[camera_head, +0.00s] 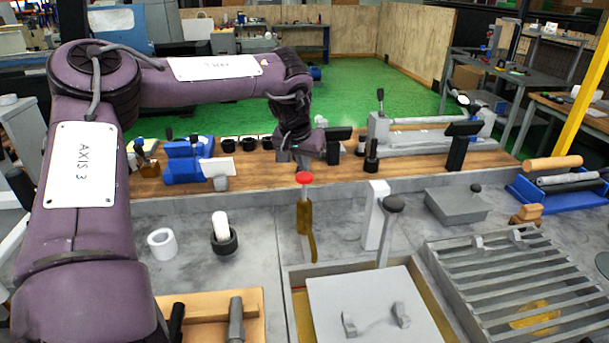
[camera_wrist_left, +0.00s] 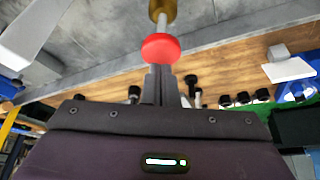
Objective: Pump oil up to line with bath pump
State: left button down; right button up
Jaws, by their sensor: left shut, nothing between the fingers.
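A brass pump (camera_head: 305,225) with a red knob (camera_head: 304,178) on a pale rod stands upright at the rear edge of a grey bath with a lid (camera_head: 365,305). My left gripper (camera_head: 302,163) points down, just behind and above the red knob. In the left wrist view the shut, empty fingertips (camera_wrist_left: 160,72) overlap the lower edge of the red knob (camera_wrist_left: 161,47); I cannot tell whether they touch it. The brass body (camera_wrist_left: 163,10) shows beyond. A yellowish strip shows along the bath's inside edge; no oil line can be made out. My right gripper is not in view.
A grey post (camera_head: 376,215) and a black-knobbed lever (camera_head: 393,204) stand right of the pump. A slatted grate (camera_head: 500,290) lies further right. A white cylinder in a black ring (camera_head: 222,235) and a white ring (camera_head: 162,244) stand left. Behind is a wooden shelf with tools.

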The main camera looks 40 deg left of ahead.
aim_at(304, 176)
pick_arm(q)
jog(key=shift+f+b, duration=0.7)
jog(key=shift+f, duration=0.15)
jog(key=shift+s+f+b, duration=0.1)
jog(key=shift+f+b, duration=1.4)
jog(key=shift+f, duration=0.25)
jog(key=shift+r, duration=0.15)
jog(key=shift+r+p, duration=0.4)
jog(key=shift+r, duration=0.05)
jog(key=shift+r+p, duration=1.15)
jog(key=shift+r, duration=1.2)
jog(key=shift+f, duration=0.2)
